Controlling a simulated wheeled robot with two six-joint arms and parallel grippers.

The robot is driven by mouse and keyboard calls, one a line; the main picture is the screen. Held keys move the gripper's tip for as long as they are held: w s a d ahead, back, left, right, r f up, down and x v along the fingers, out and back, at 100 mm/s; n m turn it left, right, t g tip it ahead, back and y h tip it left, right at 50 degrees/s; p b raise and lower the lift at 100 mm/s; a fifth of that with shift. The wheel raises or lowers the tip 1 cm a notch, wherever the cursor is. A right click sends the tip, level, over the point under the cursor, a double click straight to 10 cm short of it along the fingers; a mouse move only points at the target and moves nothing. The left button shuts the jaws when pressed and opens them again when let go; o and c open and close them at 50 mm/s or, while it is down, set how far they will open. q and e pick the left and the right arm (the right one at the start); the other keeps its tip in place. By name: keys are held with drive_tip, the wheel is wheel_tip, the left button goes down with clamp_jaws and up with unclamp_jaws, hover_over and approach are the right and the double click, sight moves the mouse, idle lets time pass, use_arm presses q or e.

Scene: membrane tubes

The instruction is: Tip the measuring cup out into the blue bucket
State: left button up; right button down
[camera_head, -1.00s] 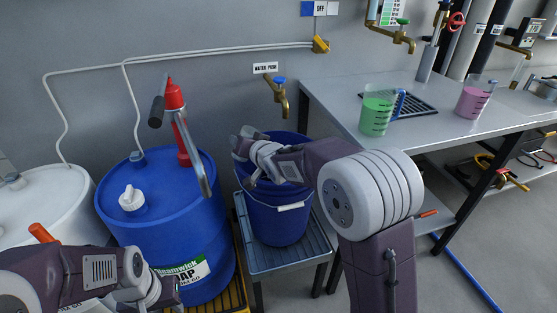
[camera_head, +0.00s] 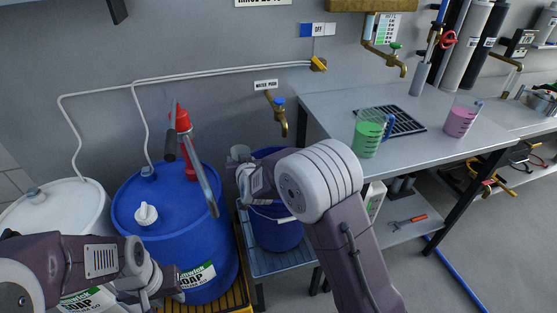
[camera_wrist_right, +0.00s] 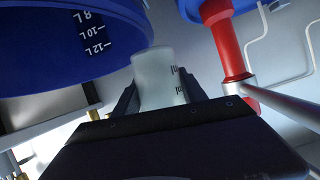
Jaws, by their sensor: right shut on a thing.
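The blue bucket (camera_head: 276,232) stands on a small stand below my right forearm, which hides much of its opening. My right gripper (camera_head: 240,165) is at the bucket's left rim. In the right wrist view its fingers are shut on a pale translucent measuring cup (camera_wrist_right: 158,78) with ml marks, with the bucket (camera_wrist_right: 60,50) close by at upper left. The cup's tilt and any contents are unclear. My left gripper (camera_head: 165,283) is low at the left, in front of the blue soap drum (camera_head: 178,228); its fingers are too unclear to judge.
A red pump (camera_head: 186,140) with a grey handle (camera_head: 205,185) rises from the drum, just left of my right gripper. A brass tap (camera_head: 281,118) is on the wall behind the bucket. Jugs of green (camera_head: 366,138) and pink liquid (camera_head: 459,121) stand on the bench (camera_head: 345,98).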

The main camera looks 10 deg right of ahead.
sight(236, 148)
drive_tip(key=shift+a+n+p, duration=0.25)
drive_tip(key=shift+n+p, duration=0.05)
drive_tip(key=shift+p, duration=0.25)
use_arm(q)
wheel_tip(236, 148, up, 2)
drive_tip(key=shift+r, duration=0.15)
use_arm(e)
drive_tip(key=shift+f+h, duration=0.2)
drive_tip(key=shift+h, duration=0.2)
